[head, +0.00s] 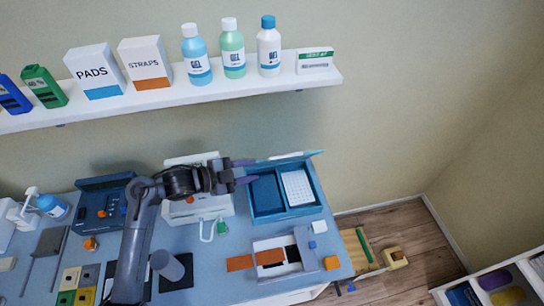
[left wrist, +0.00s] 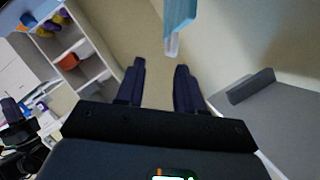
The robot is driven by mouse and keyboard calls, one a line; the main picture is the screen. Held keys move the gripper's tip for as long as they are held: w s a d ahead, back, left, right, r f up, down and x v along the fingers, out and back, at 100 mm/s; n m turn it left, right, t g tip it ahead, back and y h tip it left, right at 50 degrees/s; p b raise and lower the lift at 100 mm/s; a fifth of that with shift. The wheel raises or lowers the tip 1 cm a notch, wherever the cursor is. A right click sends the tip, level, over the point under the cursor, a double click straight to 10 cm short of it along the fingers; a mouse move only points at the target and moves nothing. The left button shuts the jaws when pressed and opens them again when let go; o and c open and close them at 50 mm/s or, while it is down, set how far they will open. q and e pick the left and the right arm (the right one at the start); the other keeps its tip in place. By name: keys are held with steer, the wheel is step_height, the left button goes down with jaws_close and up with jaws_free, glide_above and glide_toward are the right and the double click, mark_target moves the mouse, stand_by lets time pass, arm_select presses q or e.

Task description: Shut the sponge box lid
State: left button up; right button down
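The teal box (head: 251,208), which I take to be the sponge box, stands at the back right of the table. It holds a dark blue part and a white dotted part. Its lid (head: 309,156) is up, tilted at the box's back edge. My left gripper (head: 247,171) is open and empty, at the box's left side near the lid, fingers pointing right. In the left wrist view a light blue panel (left wrist: 178,22), likely the lid, is beyond the open fingers (left wrist: 159,82), apart from them. A dark shape at that view's left edge may be my right gripper (left wrist: 14,112); its fingers are unclear.
A white open box (head: 185,213) stands left of the teal box, and a dark blue open case (head: 88,207) is farther left. A white tray with an orange strip (head: 240,263) lies in front. A wall shelf (head: 215,92) with bottles and cartons runs above.

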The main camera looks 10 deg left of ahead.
mark_target(275, 158)
arm_select(q)
steer(key=shift+t, duration=0.3)
steer(key=x, duration=0.3)
steer(key=r+x, duration=0.1)
steer(key=x, duration=0.3)
steer(key=r+x, duration=0.1)
steer(key=x, duration=0.3)
steer(key=shift+w, duration=0.3)
steer(key=shift+c, duration=0.2)
jaws_close()
